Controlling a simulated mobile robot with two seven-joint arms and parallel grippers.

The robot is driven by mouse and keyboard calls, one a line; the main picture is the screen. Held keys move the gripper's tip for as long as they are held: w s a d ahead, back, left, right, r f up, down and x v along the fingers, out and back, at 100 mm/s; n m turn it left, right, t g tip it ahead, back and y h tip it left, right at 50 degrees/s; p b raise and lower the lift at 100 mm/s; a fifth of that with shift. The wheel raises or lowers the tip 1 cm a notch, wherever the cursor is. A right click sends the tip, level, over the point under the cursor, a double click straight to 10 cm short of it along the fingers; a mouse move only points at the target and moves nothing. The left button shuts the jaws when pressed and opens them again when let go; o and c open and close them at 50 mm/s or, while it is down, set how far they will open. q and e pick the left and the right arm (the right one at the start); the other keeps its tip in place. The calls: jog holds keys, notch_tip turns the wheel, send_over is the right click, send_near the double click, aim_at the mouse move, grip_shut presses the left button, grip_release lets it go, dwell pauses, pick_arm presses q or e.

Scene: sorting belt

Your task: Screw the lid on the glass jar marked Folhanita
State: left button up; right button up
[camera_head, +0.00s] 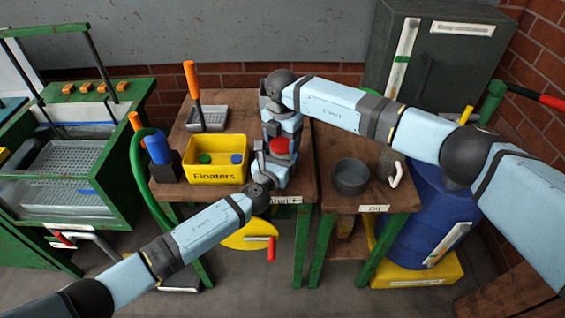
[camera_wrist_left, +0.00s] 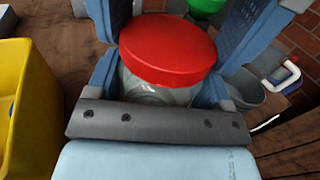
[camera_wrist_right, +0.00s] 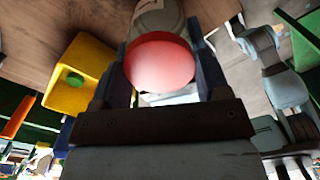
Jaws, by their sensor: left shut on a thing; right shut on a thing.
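The red lid (camera_head: 280,146) sits over the mouth of the glass jar (camera_wrist_left: 160,92), of which a clear strip shows under the lid in the left wrist view. No name on the jar is readable. My left gripper (camera_head: 272,168) comes in from the front and is shut on the jar below the lid (camera_wrist_left: 168,48). My right gripper (camera_head: 281,128) comes in from the back and is shut on the lid, which shows between its fingers in the right wrist view (camera_wrist_right: 160,62). The fingers hide most of the jar. I cannot tell how tightly the lid sits.
A yellow Floaters bin (camera_head: 217,179) with green and blue pieces stands left of the grippers. Behind it is a grey tray (camera_head: 207,119) with an orange-handled tool. A dark round pan (camera_head: 350,177) and a white-handled mug (camera_head: 391,169) stand on the right table.

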jog(key=o, duration=1.1)
notch_tip(320, 180, up, 12)
jog(key=shift+r, duration=0.1)
pick_arm(q)
jog(key=o, duration=1.7)
jog(key=shift+s, duration=0.15)
